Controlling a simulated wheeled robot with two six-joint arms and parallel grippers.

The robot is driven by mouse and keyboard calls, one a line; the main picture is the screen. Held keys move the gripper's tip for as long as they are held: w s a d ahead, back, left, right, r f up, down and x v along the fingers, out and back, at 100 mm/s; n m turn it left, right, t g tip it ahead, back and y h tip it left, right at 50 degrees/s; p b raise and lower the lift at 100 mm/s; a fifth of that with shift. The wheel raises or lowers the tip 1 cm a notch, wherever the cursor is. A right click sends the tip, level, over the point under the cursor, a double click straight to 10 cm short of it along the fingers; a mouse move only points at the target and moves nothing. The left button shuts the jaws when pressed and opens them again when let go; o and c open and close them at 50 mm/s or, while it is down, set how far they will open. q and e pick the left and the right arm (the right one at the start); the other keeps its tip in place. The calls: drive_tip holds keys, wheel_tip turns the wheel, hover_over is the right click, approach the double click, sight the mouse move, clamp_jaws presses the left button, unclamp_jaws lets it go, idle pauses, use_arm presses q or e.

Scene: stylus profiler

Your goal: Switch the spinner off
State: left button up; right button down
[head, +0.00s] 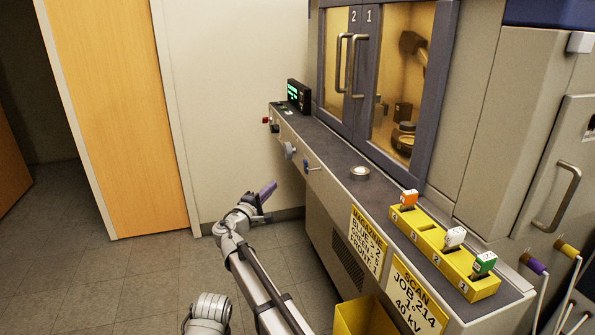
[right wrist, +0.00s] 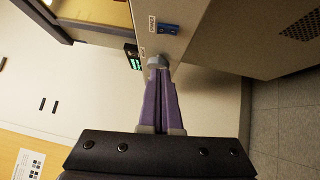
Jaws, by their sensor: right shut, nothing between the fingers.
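The machine's front panel carries a grey knob (head: 290,150) and, to its right, a small blue switch (head: 308,166). My right gripper (head: 266,191) has purple fingers, shut and empty, in front of and below the panel in the head view. In the right wrist view the shut fingertips (right wrist: 158,74) point at the grey knob (right wrist: 157,62) and overlap its lower edge; I cannot tell whether they touch it. The blue switch (right wrist: 168,29) lies beyond the knob there, beside a white label. My left gripper is not in view.
A red button (head: 266,120) is at the panel's far end, below a display with green text (head: 298,95). Glazed cabinet doors (head: 365,75) with handles are shut. A yellow rack (head: 445,253) holds orange, white and green-topped pieces. Floor left of the machine is clear.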

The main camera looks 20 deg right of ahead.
drive_tip(key=shift+w, duration=0.1)
drive_tip(key=p, duration=0.1)
approach(304, 163)
drive_tip(key=w+d, duration=0.2)
drive_tip(key=w, duration=0.3)
drive_tip(key=shift+w+d+f, duration=0.15)
drive_tip(key=shift+d, duration=0.85)
drive_tip(key=shift+d+r+p, duration=0.25)
drive_tip(key=shift+d+p, duration=0.1)
drive_tip(key=shift+p, duration=0.1)
drive_tip(key=shift+f, duration=0.1)
